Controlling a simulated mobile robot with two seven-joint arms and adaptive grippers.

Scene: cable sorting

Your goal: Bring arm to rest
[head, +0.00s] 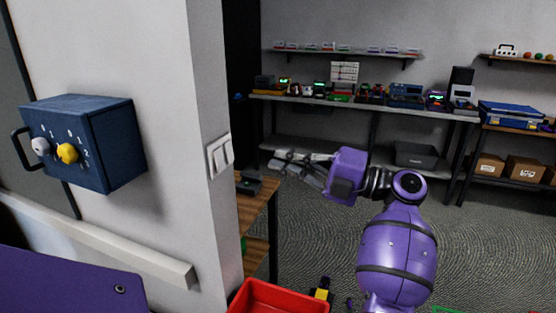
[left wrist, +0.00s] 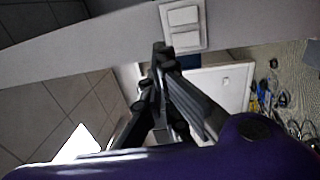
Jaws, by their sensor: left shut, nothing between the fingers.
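My left arm (head: 397,240) rises from the bottom of the head view and bends to the left at its wrist. My left gripper (head: 280,163) points left, close to the wall edge with the light switch. It is shut and empty. In the left wrist view its dark fingers (left wrist: 160,50) come together just below and left of the light switch (left wrist: 183,25). I cannot tell whether they touch the wall. My right gripper is in neither view.
A light switch (head: 219,156) is on the white wall corner, near a blue box with knobs (head: 110,140). A wooden shelf unit (head: 258,215) stands behind the corner. A red bin (head: 280,297) is below. A long workbench (head: 380,103) lines the back wall. Carpet (head: 475,240) right of the arm is open.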

